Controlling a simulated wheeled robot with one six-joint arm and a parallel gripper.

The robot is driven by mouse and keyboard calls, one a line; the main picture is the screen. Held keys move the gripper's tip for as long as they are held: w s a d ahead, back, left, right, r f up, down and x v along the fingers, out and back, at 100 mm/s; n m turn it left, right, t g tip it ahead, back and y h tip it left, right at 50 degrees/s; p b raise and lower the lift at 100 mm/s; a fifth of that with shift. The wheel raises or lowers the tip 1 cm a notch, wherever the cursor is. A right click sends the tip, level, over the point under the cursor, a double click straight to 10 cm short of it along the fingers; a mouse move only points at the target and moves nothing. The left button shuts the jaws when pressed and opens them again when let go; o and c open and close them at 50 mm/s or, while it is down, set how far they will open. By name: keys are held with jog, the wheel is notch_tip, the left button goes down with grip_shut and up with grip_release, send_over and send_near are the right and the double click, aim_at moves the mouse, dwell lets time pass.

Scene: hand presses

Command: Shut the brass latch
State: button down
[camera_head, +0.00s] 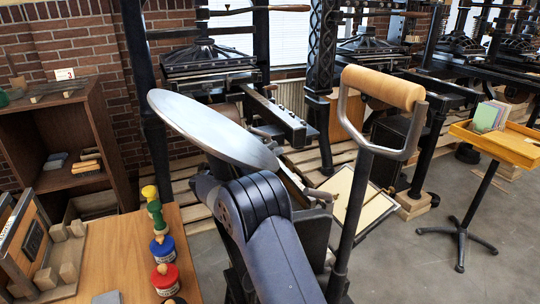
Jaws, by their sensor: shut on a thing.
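I cannot make out the brass latch anywhere in the head view. My dark blue-grey arm fills the lower middle, bending near a round silver disc, and hides what lies behind it. My gripper does not show; I cannot tell where its fingers are or what they touch. The silver disc (210,128) is tilted and sits just above and left of my arm, seemingly part of a hand press. A tall lever with a wooden crossbar handle (383,88) stands to the right of my arm.
A wooden table (118,240) at lower left holds ink pots, the red one (165,279) nearest. Black hand presses (210,70) stand along the back. A tray on a stand (500,145) is at the right. Grey floor (410,262) is clear at lower right.

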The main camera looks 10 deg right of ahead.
jog(key=shift+d+y+b, duration=0.35)
jog(key=shift+y+b, duration=0.6)
jog(key=shift+y, duration=0.15)
jog(key=shift+w, duration=0.1)
jog(key=c, duration=1.2)
grip_release()
jog(key=shift+c, duration=0.2)
jog(key=shift+a, duration=0.1)
jog(key=v, duration=1)
jog(key=shift+a, duration=0.35)
jog(key=shift+c, duration=0.2)
